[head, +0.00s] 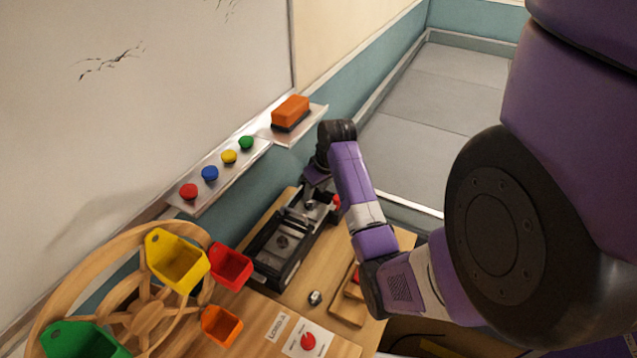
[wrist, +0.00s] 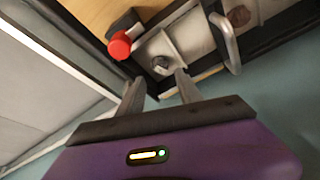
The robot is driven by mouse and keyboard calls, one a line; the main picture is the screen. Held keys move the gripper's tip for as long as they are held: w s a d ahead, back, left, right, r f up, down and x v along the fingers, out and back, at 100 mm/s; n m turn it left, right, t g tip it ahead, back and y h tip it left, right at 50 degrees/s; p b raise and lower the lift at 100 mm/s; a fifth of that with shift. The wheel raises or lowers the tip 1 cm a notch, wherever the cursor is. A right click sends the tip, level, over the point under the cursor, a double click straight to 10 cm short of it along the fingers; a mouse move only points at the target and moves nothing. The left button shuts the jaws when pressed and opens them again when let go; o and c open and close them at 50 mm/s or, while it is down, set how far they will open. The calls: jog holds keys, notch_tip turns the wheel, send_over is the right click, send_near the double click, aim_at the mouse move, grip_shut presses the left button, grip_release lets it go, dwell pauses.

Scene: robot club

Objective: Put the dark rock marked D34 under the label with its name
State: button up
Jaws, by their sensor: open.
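A black case with metal compartments (head: 262,262) stands on the wooden table below the whiteboard. A small dark rock (head: 311,205) sits in its far part; in the wrist view a dark rock (wrist: 160,65) lies in a compartment just beyond my fingertips. Another rock (head: 282,241) sits nearer in the case, and a grey rock (head: 315,297) lies on the bare table. No D34 mark or name label is readable on them. My gripper (wrist: 158,84) is open and empty above the case's far end; its fingertips are largely hidden in the head view (head: 316,184).
A red knob (wrist: 119,45) and a metal handle (wrist: 226,42) flank the rock's compartment. A wooden wheel (head: 145,318) with coloured buckets stands at the left. A red button (head: 308,341) is at the front. The whiteboard ledge (head: 222,178) runs close behind the case.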

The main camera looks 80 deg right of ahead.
jog(key=shift+v, duration=2.3)
